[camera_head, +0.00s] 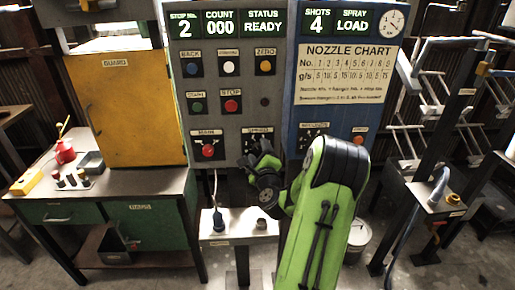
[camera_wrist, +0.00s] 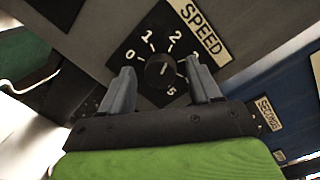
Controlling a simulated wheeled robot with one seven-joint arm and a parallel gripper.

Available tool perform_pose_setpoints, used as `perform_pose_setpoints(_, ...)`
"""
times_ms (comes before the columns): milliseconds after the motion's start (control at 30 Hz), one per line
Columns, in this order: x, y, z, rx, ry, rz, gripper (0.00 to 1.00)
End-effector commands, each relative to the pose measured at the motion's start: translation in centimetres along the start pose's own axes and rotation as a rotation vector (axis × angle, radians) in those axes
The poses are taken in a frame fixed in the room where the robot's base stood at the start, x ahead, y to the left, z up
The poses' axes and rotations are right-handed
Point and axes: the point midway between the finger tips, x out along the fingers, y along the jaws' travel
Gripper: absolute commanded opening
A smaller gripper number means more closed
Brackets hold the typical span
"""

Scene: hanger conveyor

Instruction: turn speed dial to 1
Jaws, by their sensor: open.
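The speed dial (camera_wrist: 160,72) is a black round knob on a black square plate, under a label reading SPEED (camera_wrist: 199,31). White numbers stand around it, with 0 and 1 at upper left, 2 above, and 5 at lower right. A short white mark on the knob points up and slightly right, roughly toward 2. My gripper (camera_wrist: 161,84) is open, with one grey finger on each side of the knob. I cannot tell whether the fingers touch it. In the head view my gripper (camera_head: 262,158) is at the grey panel and hides most of the dial.
The grey control panel (camera_head: 225,112) has several buttons, and a red main knob (camera_head: 208,150) left of the dial. A blue panel (camera_head: 300,117) with a nozzle chart adjoins it. A small stand (camera_head: 240,222) is below. A yellow guard box (camera_head: 122,105) stands left.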

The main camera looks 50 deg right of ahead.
Motion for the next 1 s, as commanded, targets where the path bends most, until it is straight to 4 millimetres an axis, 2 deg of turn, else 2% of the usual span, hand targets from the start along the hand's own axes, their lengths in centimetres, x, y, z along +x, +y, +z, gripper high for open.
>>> perform_pose_setpoints(133, 0.00, -0.01, 0.00, 0.000, 0.000, 0.000, 0.62)
perform_pose_setpoints(167, 0.00, -0.01, 0.00, 0.000, 0.000, 0.000, 0.59)
perform_pose_setpoints(500, 0.01, 0.01, -0.02, 0.000, 0.000, 0.001, 0.07)
perform_pose_setpoints(767, 0.00, 0.00, -0.01, -0.027, 0.002, 0.003, 0.07)
perform_pose_setpoints(1000, 0.01, 0.02, 0.09, -0.148, 0.006, 0.013, 0.07)
